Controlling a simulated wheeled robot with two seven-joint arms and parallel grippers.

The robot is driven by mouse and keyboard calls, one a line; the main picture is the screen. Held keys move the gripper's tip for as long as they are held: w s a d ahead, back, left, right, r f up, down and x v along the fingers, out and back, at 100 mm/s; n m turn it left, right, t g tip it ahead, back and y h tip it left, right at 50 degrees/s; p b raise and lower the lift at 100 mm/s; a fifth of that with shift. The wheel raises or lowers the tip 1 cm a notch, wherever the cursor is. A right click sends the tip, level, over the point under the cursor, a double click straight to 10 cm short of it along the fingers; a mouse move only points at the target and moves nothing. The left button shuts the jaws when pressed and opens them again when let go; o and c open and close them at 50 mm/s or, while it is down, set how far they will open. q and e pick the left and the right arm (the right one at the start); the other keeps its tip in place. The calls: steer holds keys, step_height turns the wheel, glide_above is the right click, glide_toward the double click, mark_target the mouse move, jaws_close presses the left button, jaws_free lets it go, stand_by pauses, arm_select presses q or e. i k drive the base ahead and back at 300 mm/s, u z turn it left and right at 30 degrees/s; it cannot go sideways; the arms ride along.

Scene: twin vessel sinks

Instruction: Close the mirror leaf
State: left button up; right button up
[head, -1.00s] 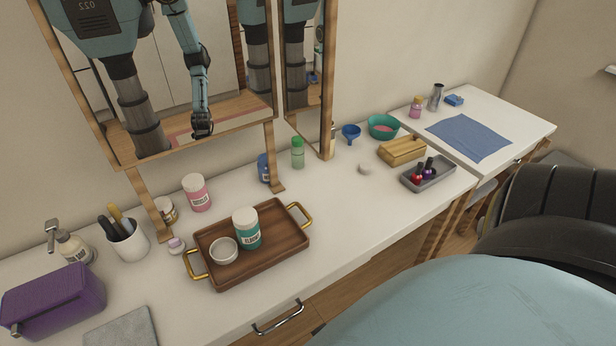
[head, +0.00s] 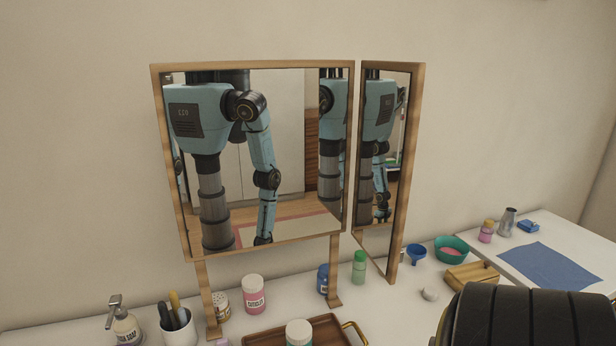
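The mirror leaf (head: 384,170) is a narrow wood-framed panel at the right side of the main mirror (head: 262,190) in the head view. It stands swung out at an angle toward me, with its free right edge forward and its inner side by the main mirror's right frame. The main mirror stands on two wooden legs on the white counter. Neither of my grippers shows directly in the head view.
A green bottle (head: 359,267) and blue funnel (head: 416,254) stand near the leaf's foot. A teal bowl (head: 452,249), wooden box (head: 471,276) and white round item (head: 430,294) lie to the right. A wooden tray (head: 263,338) with a jar (head: 299,333) is in front.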

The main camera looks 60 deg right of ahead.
mark_target(391, 94)
steer(key=u, duration=1.6)
steer(key=k, duration=1.7)
steer(key=z, duration=2.4)
steer(key=i, duration=0.5)
steer(key=u, duration=1.15)
steer(key=k, duration=0.55)
steer(key=z, duration=0.4)
